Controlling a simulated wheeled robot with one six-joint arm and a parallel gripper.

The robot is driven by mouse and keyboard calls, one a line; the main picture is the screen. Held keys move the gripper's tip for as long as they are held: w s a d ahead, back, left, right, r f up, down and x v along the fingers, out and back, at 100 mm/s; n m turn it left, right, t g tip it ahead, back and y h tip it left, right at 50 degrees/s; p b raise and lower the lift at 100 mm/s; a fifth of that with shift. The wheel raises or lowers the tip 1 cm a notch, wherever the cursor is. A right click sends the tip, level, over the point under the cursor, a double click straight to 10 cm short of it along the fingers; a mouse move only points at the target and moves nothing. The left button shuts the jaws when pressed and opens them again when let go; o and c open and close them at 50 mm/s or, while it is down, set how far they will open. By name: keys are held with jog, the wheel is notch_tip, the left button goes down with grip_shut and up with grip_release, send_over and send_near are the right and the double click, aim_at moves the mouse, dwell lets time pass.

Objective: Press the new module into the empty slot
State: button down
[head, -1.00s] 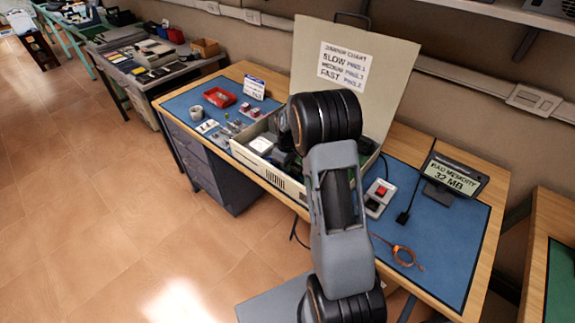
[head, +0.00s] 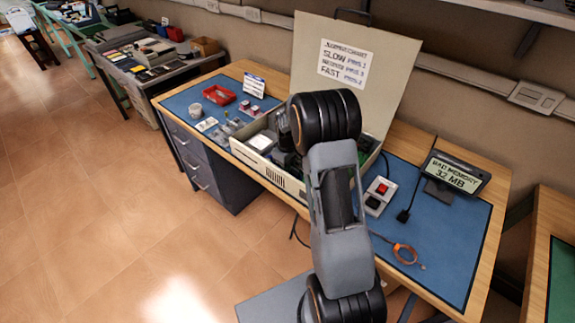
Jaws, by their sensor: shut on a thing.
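The open beige computer case (head: 268,172) stands on the blue mat of the workbench, its lid raised at the back. My arm reaches over the front of the case, and its wrist end points down into it. The arm hides my gripper, so neither its fingertips nor anything between them shows. The new module and the empty slot cannot be made out. Part of a green board (head: 366,150) shows at the right inside the case. A grey display (head: 453,178) at the right reads "BAD MEMORY 32 MB".
A lid chart (head: 343,64) lists jumper settings. A switch box with a red button (head: 380,194) and a coiled orange strap (head: 404,253) lie right of the case. A red tray (head: 219,95), a small sign (head: 253,87) and small parts lie left. The mat's front right is mostly clear.

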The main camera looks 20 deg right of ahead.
jog(key=shift+f, duration=0.4)
dwell(0.3)
jog(key=c, duration=1.2)
grip_release()
jog(key=shift+f, duration=0.1)
jog(key=shift+o, duration=0.2)
jog(key=shift+s+a, duration=0.1)
jog(key=o, duration=0.3)
jog(key=shift+r, duration=0.85)
jog(key=shift+r+p, duration=2.15)
jog(key=shift+r, duration=0.75)
